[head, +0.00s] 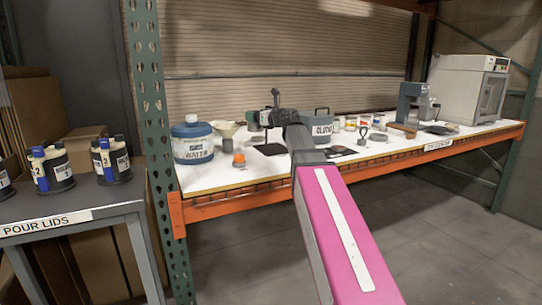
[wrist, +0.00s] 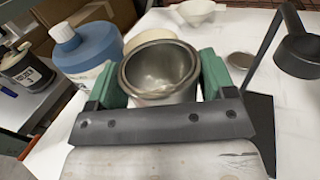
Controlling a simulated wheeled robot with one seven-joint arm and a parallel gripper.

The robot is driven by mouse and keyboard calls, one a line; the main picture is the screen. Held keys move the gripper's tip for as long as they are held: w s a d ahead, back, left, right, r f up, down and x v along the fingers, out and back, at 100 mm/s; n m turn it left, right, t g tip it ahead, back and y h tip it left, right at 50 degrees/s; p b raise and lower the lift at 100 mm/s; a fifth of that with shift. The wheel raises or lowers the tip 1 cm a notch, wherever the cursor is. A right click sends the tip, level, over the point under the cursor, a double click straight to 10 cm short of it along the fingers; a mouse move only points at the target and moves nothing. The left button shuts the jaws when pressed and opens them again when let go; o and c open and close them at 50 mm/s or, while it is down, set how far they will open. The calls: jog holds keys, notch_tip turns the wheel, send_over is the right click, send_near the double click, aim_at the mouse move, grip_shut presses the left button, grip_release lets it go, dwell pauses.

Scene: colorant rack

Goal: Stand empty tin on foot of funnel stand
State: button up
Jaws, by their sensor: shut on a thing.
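My gripper (wrist: 160,80) has its green fingers on either side of an empty, open-topped metal tin (wrist: 160,68) and is shut on it. The tin is upright and its bare inside shows. In the head view my gripper (head: 256,118) is at the back left of the bench, and my arm hides much of it. The funnel stand has a dark post and ring (wrist: 298,48) at the right of the wrist view. Its flat black foot (wrist: 262,118) is partly hidden by my gripper; in the head view the foot (head: 270,149) lies on the white bench top, below and right of my gripper.
A blue-lidded water tub (head: 192,141) and a cream funnel-shaped thing (head: 225,129) stand to the left. A small orange-topped jar (head: 239,160) is in front. Bare bench top lies around the foot.

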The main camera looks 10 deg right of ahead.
jog(key=shift+w+d+f, duration=0.1)
jog(key=shift+d+f, duration=0.05)
jog(key=shift+d, duration=0.2)
jog(key=shift+w+d+f, duration=1.15)
jog(key=shift+d+f, duration=0.3)
jog(key=shift+f, duration=0.35)
jog(key=shift+w+d+f, duration=1.1)
jog(key=shift+d+f, duration=0.35)
jog(key=shift+f, duration=0.35)
jog(key=shift+w+d+f, duration=1.15)
jog(key=shift+d+f, duration=0.3)
jog(key=shift+f, duration=0.35)
jog(key=shift+f, duration=0.15)
jog(key=o, duration=0.9)
jog(key=v, duration=1.2)
